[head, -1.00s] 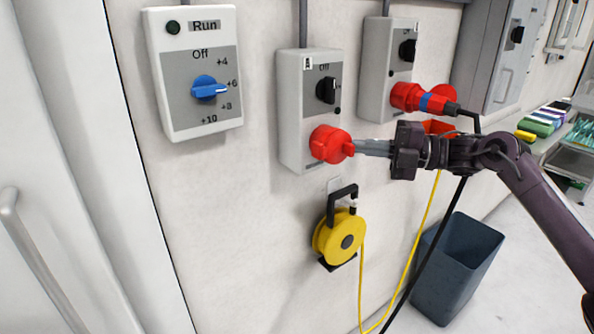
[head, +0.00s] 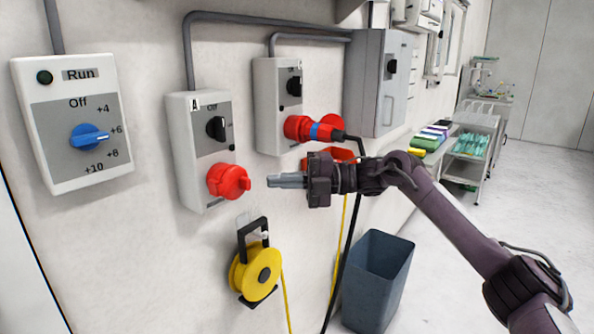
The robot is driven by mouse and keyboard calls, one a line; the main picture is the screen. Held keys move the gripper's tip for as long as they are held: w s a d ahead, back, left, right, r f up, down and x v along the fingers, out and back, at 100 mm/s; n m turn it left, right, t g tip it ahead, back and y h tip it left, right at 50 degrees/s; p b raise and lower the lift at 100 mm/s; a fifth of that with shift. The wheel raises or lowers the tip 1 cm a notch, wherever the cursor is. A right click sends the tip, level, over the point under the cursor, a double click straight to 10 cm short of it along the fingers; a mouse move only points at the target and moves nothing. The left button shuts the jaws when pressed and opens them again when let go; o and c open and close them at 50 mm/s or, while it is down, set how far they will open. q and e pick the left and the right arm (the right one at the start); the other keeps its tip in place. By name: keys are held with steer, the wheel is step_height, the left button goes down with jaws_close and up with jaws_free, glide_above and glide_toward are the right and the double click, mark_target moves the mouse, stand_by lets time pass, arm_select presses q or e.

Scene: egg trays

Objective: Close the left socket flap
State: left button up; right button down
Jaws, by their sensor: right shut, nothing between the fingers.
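The left socket (head: 222,184) is on the grey box marked A (head: 186,150). Its round red flap (head: 233,181) lies over the socket front and looks closed. My right gripper (head: 272,181) is shut and empty, with its fingertips pointing left at the flap across a small gap. The right socket (head: 298,128) is on the second grey box (head: 266,95) and has a red and blue plug (head: 322,132) in it. My left gripper is not in view.
A yellow cable reel (head: 256,275) hangs below box A. A dark bin (head: 377,280) stands on the floor below my right arm. A control box with a blue knob (head: 88,137) is at the left. Open floor lies at the right.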

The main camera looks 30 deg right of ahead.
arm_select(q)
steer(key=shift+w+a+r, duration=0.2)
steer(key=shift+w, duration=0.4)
arm_select(e)
steer(key=w+d, duration=0.5)
steer(key=shift+d, duration=0.2)
steer(key=shift+w, duration=0.15)
